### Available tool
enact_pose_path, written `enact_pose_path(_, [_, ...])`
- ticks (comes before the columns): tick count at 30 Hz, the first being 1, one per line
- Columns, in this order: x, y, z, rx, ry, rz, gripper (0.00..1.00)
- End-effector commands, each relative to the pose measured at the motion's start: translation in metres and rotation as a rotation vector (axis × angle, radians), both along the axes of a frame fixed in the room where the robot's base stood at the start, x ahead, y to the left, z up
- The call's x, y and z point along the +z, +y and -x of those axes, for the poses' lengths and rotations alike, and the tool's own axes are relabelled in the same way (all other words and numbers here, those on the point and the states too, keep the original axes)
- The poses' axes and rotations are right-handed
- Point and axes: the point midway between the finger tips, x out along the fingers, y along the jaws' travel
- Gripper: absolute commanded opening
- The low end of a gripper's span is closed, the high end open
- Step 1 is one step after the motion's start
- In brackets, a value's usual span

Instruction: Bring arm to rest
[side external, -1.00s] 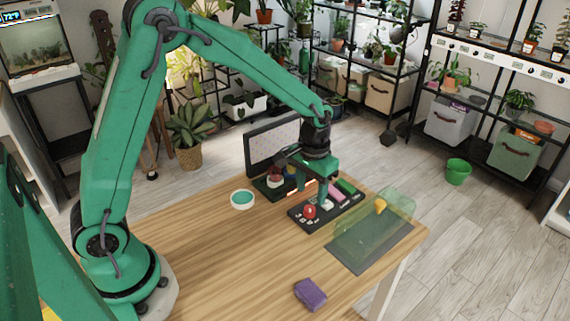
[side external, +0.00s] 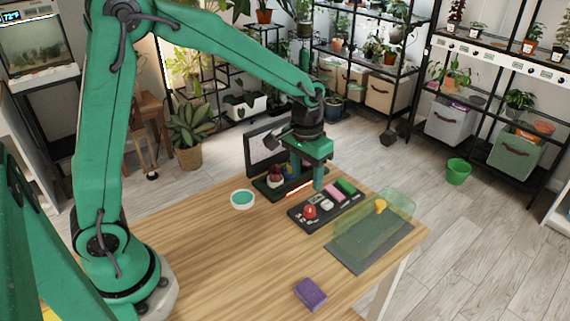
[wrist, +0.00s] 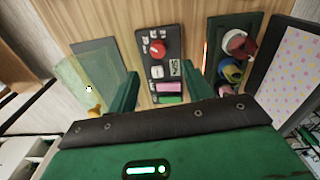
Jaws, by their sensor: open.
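My gripper (side external: 306,178) hangs over the far part of the wooden table (side external: 225,255), with its fingers pointing down. It is open and empty. In the wrist view its two green fingers (wrist: 161,82) stand wide apart, with a black control panel (wrist: 159,55) showing between and beyond them. That panel (side external: 326,206) carries a red knob (side external: 310,211), a pink block and a green block. My gripper is above and behind the panel in the side view, apart from it. My arm reaches from its base at the left across the table.
A dark tray (side external: 263,190) with small round items stands before an upright board (side external: 262,148). A teal dish (side external: 242,199), a purple sponge (side external: 310,294) and a clear green cover (side external: 388,206) with a yellow thing are on the table.

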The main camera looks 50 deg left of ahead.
Motion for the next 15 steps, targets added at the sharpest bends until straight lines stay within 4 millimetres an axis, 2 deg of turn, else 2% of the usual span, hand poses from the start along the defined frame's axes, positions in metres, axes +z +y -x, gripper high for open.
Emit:
enact_pose_path(6, [0.038,0.010,0.025,-0.011,-0.071,0.005,0.50])
enact_pose_path(15, [0.080,0.023,0.068,-0.028,-0.171,0.006,0.50])
